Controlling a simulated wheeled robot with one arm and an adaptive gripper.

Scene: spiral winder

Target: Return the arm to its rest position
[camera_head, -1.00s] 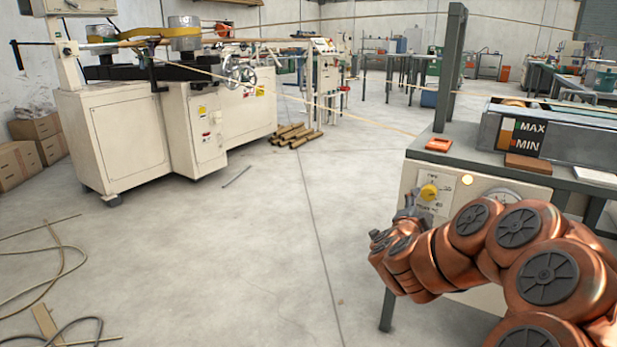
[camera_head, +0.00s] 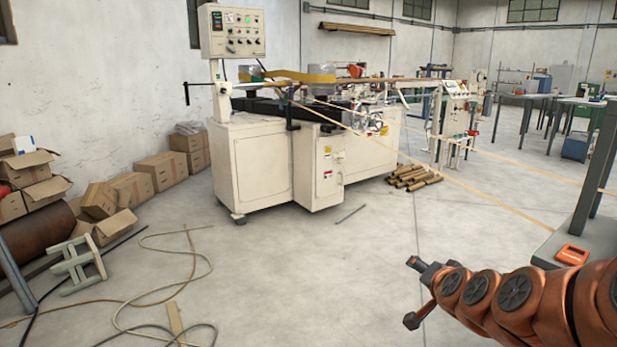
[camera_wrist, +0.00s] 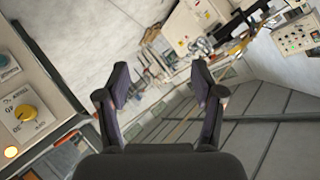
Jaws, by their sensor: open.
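My copper-coloured arm reaches in from the lower right in the head view. My gripper (camera_head: 418,290) is at its left end, over open floor, apart from the table. In the wrist view my gripper (camera_wrist: 161,85) has its two dark fingers spread wide with nothing between them. The panel with a yellow knob (camera_wrist: 26,112) is at the left of the wrist view, clear of the fingers.
The cream winder machine (camera_head: 265,165) stands at the back centre with a control box (camera_head: 238,32). Hoses (camera_head: 150,290) and a small grey frame (camera_head: 78,262) lie on the floor at left. Cardboard boxes (camera_head: 130,188) line the wall. An orange item (camera_head: 572,255) is on the table at right.

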